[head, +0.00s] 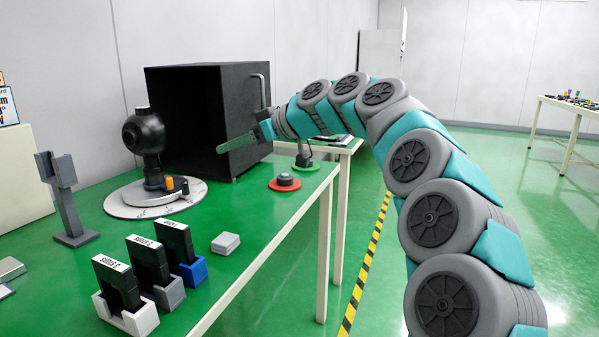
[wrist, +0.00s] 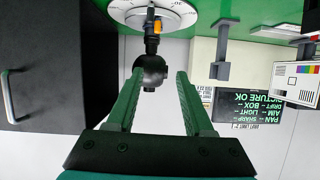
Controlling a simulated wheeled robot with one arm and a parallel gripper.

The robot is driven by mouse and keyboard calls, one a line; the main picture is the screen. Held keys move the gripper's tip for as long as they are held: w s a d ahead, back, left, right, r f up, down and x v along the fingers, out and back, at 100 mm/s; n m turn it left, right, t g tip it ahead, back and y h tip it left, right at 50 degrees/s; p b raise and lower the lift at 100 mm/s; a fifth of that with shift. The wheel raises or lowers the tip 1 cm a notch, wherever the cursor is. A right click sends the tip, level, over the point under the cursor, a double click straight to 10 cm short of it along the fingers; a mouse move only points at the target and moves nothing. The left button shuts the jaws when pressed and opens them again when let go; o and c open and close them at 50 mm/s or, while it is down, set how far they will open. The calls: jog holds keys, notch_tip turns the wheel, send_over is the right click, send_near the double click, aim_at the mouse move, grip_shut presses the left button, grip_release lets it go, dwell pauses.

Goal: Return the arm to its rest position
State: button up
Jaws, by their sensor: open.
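My arm reaches in from the right in the head view, arching over the table edge. My gripper (head: 240,141) is at the arm's end, in front of the black box and right of the black ball-shaped camera. In the wrist view my gripper (wrist: 160,75) has its two green fingers spread apart with nothing between them. The black camera (wrist: 150,72) shows beyond the fingertips, apart from them. It also shows in the head view (head: 144,131) on a round white dial plate (head: 125,203).
A black open box (head: 250,103) with a handle stands close behind my gripper. A green table (head: 262,207) holds several labelled blocks in holders (head: 119,284), a grey stand (head: 66,205), a small grey box (head: 225,243) and a red-based button (head: 285,183). Green floor is clear right of the arm.

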jog(key=s+d+f+m+g+h, duration=0.1)
jog(key=s+d+f, duration=0.1)
jog(key=s+f, duration=0.3)
jog(key=s+d+f+m+g+h+b, duration=0.1)
jog(key=s+d+f+h, duration=0.1)
jog(key=s+f, duration=0.3)
jog(key=s+d+f+m+h+b, duration=0.1)
jog(key=s+d+f+h, duration=0.1)
jog(key=s+f, duration=0.3)
jog(key=shift+s+d+f+m+g, duration=0.15)
jog(key=shift+s+d+m+g, duration=0.1)
jog(key=shift+s, duration=0.5)
jog(key=shift+s+d+f+m+g, duration=0.15)
jog(key=shift+s+d, duration=0.05)
jog(key=shift+s, duration=0.55)
jog(key=s+d+f+m+g+h+b, duration=0.1)
jog(key=s+d+f+m+g+h, duration=0.1)
jog(key=s+d+f, duration=0.9)
jog(key=s+d+f+m+g+h+b, duration=0.2)
jog(key=s+d+f+m+h, duration=0.3)
jog(key=s+d+f, duration=0.5)
jog(key=s+f+m, duration=0.1)
jog(key=s+m, duration=0.1)
jog(key=s, duration=0.5)
jog(key=shift+d+f, duration=0.4)
